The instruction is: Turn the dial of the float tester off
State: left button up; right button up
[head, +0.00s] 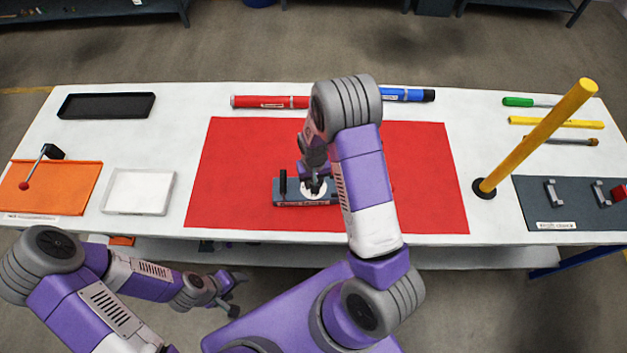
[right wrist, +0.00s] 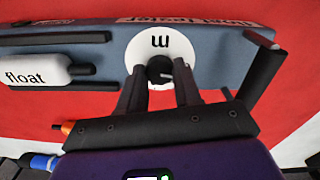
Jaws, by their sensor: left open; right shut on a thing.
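The float tester (head: 290,203) is a blue-grey box on the red mat, with a black post at its left end in the head view. In the right wrist view, the tester (right wrist: 215,50) has a white round dial plate (right wrist: 160,38) with a black knob (right wrist: 159,68) bearing a light mark. My right gripper (right wrist: 160,85) is shut on the knob, one finger on each side; in the head view my arm partly hides the tester. My left gripper (head: 230,292) is open and empty, below the table's front edge.
Red and blue pump tubes (head: 270,102) lie behind the red mat (head: 230,150). A yellow pole (head: 540,135) stands on the right beside a dark mat. A white tray (head: 138,191) and an orange mat (head: 75,180) are on the left.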

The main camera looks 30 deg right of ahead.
jog(key=o, duration=1)
jog(key=shift+o, duration=0.2)
notch_tip(320, 180, up, 8)
jog(key=shift+f+p, duration=0.15)
jog(key=shift+p, duration=0.15)
